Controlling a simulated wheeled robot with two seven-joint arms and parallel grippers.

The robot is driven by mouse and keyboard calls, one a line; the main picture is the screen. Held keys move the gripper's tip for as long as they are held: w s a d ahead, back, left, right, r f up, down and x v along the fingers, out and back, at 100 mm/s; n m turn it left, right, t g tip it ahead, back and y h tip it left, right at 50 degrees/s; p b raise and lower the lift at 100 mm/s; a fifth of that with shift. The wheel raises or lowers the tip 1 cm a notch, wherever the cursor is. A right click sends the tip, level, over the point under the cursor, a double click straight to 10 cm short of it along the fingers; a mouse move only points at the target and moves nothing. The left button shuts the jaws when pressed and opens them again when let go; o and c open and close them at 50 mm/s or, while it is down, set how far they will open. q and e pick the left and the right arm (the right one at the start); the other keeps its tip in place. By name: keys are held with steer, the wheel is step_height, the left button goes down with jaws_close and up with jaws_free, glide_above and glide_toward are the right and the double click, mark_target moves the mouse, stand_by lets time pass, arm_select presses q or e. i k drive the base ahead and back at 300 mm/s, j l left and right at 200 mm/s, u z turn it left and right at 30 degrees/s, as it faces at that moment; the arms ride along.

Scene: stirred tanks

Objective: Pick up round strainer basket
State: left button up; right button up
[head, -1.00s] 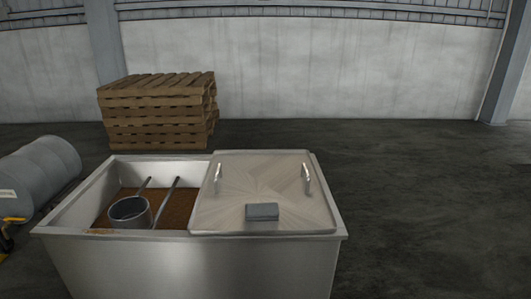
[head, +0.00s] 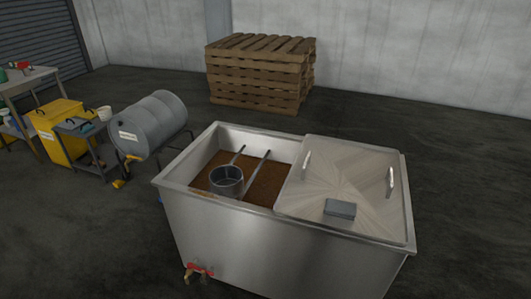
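The round strainer basket (head: 227,181) is a grey metal pot-like vessel. It sits in the open left part of a steel tank (head: 270,235), on or in a brown mass (head: 267,185) that fills the tank. Two dark bars slope up near it; I cannot tell whether one is its handle. Neither of my grippers shows in the head view.
A steel lid (head: 345,185) with two handles and a small grey block (head: 340,209) covers the tank's right part. A red-handled valve (head: 199,268) juts from its front. Left stand a grey drum (head: 151,124), a yellow bin (head: 57,130) and a table (head: 28,82). Pallets (head: 261,77) stand behind.

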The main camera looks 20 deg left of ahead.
mark_target(227, 180)
steer(key=j+u, duration=0.1)
steer(key=u, duration=0.95)
steer(key=i+l, duration=0.05)
